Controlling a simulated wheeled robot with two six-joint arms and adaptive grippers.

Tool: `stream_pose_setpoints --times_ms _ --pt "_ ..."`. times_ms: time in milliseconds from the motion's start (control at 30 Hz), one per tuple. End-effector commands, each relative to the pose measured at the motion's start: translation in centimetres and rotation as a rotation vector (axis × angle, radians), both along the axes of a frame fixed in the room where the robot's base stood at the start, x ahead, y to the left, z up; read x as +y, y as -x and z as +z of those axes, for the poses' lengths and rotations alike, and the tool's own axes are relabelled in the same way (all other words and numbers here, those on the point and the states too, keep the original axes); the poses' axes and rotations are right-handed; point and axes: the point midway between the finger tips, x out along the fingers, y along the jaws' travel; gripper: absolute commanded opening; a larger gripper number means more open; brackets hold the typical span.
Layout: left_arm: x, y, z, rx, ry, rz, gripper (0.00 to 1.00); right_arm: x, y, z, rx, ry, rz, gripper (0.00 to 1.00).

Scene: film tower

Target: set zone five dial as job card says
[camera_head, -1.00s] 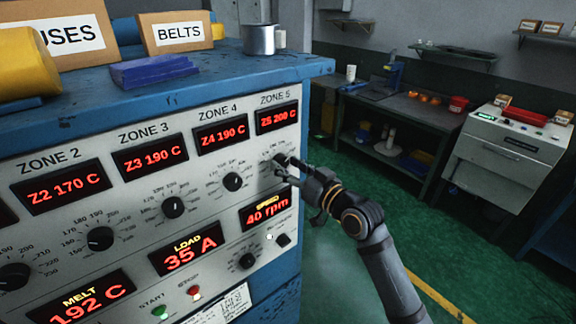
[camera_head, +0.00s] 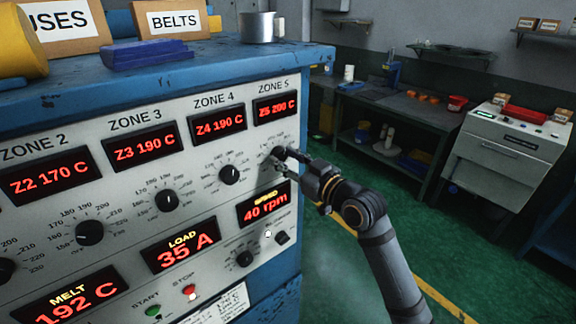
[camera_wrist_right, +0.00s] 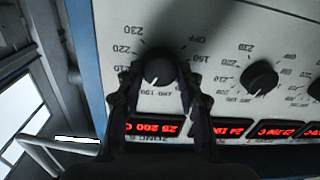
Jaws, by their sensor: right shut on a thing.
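The zone five dial (camera_wrist_right: 159,71) is a dark round knob in the right wrist view, between the two fingers of my right gripper (camera_wrist_right: 157,88). The fingers are shut on it, one on each side. Its white mark points toward the display, at small numbers too blurred to read surely. In the head view my right gripper (camera_head: 280,160) reaches the dial from the right and mostly hides it. The zone five display (camera_head: 276,107) above reads Z5 200 C. A white printed sheet (camera_head: 228,306) is low on the panel; its text is unreadable. My left gripper is not in view.
The zone four dial (camera_head: 229,174) is close to the left of my gripper, under a display (camera_head: 217,124) reading Z4 190 C. The speed display (camera_head: 264,205) sits below. A metal mug (camera_head: 260,27) stands on the cabinet top. The green floor right of the cabinet is clear.

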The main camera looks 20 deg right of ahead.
Motion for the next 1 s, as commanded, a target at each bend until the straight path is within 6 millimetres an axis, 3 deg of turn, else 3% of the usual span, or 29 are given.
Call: stream_pose_setpoints --times_ms 400,900,933,1000 --pt "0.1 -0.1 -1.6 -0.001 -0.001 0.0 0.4 0.0 0.0 -0.1 -0.062 0.172 0.0 0.05" --pt "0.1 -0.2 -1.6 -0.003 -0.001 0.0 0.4 0.0 0.0 0.1 -0.07 0.195 -0.001 0.05" --pt "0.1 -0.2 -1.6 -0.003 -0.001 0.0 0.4 0.0 0.0 0.1 -0.07 0.195 -0.001 0.38" --pt "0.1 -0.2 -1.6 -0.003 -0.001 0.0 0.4 0.0 0.0 0.1 -0.07 0.195 -0.001 0.47"
